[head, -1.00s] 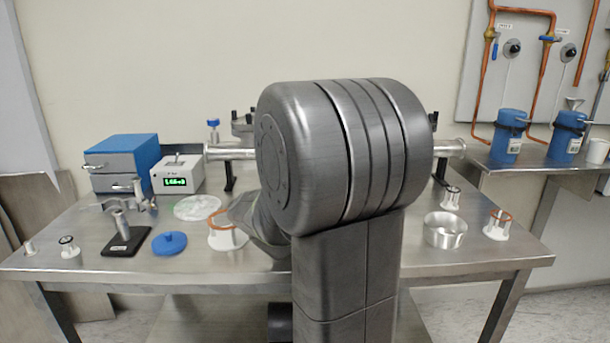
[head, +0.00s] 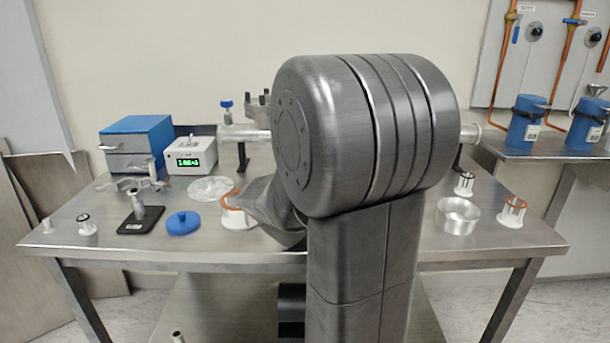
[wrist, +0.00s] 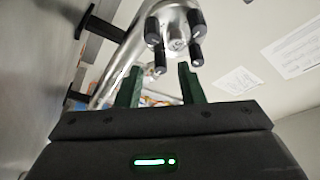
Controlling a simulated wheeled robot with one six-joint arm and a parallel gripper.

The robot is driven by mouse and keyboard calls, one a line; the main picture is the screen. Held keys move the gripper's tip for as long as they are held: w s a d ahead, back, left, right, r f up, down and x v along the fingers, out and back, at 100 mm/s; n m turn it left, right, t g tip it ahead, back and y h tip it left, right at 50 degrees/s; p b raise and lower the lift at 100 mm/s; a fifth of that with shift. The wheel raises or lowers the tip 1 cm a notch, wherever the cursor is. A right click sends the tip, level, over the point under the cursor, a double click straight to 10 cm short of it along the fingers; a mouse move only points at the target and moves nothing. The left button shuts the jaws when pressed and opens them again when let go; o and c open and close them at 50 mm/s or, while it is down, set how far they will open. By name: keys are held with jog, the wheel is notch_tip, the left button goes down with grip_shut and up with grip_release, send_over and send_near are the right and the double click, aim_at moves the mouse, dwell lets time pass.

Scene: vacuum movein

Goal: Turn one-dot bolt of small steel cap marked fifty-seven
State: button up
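In the wrist view a round steel cap (wrist: 175,38) sits on the end of a steel pipe, with several dark bolts around its rim. I cannot read its number or any dots on the bolts. My gripper (wrist: 159,70) is open and empty, its two green fingers pointing at the cap. The lowest bolt (wrist: 160,63) appears between the fingertips in the picture; I cannot tell how far beyond them it is. In the head view my arm hides the gripper and most of the pipe (head: 245,135); dark bolt tops (head: 258,98) show left of my arm.
The steel table (head: 150,256) carries a blue-topped box (head: 137,138), a display unit (head: 191,156), a blue disc (head: 183,222), an orange-ringed white holder (head: 235,214) and a steel ring (head: 458,215). Blue canisters (head: 525,120) stand on the right shelf. The front edge is mostly clear.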

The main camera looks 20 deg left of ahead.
jog(key=v, duration=0.5)
jog(key=r+p+v, duration=0.1)
jog(key=v, duration=0.4)
jog(key=r+p+v, duration=0.1)
jog(key=v, duration=0.4)
jog(key=shift+s+d+r, duration=0.1)
jog(key=shift+s+r, duration=0.1)
jog(key=shift+s, duration=0.25)
